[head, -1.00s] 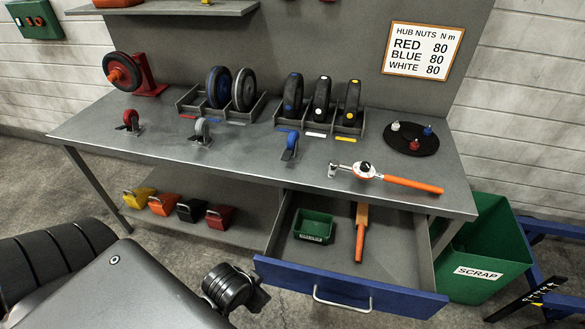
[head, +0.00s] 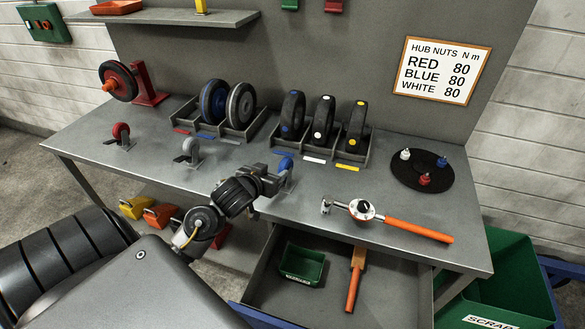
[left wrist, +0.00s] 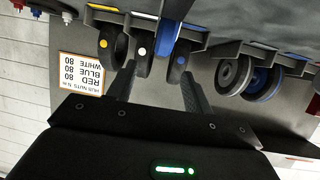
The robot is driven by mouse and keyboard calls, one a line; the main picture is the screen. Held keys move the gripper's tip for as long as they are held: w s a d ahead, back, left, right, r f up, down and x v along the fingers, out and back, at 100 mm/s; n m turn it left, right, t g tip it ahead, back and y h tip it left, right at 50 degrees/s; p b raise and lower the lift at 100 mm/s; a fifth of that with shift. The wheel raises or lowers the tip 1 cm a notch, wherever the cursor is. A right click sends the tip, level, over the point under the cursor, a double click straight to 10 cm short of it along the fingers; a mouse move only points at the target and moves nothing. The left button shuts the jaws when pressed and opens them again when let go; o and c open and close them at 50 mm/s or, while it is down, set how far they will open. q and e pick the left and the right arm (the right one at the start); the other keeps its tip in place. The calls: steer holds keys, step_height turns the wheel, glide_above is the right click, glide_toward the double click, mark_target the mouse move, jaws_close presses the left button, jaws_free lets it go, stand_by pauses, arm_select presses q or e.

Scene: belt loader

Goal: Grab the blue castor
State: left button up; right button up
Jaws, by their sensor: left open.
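The blue castor (head: 285,164) stands on the bench top, in front of the wheel racks, its wheel up and partly hidden by my left gripper. My left gripper (head: 272,181) is just left of and in front of it, above the bench. In the left wrist view, which is upside down, the open fingers (left wrist: 157,72) point toward the racks, and the blue castor (left wrist: 170,26) shows at the top, beyond the fingertips. Nothing is between the fingers. Whether a finger touches the castor I cannot tell. My right gripper is out of view.
A grey castor (head: 190,149) and a red castor (head: 121,133) stand to the left. A torque wrench (head: 385,217) lies to the right. Racks with several wheels (head: 322,121) stand behind. An open drawer (head: 335,285) holds a green bin (head: 302,264).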

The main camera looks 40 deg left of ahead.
mark_target(283, 163)
arm_select(q)
steer(key=shift+w+a+f, duration=0.25)
steer(key=shift+w+a, duration=0.05)
steer(key=shift+w, duration=0.2)
steer(key=shift+w+a+f, duration=0.25)
steer(key=shift+w+a, duration=0.05)
steer(key=shift+w, duration=0.15)
steer(key=shift+x, duration=1.1)
steer(key=shift+s, duration=0.1)
steer(key=shift+w, duration=0.35)
steer(key=p+x, duration=0.1)
steer(key=x, duration=0.3)
steer(key=shift+d, duration=0.15)
steer(key=shift+w+f, duration=0.1)
steer(key=shift+w, duration=0.25)
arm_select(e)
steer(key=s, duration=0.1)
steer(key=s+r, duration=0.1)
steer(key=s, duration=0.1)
arm_select(q)
steer(key=shift+s, duration=0.1)
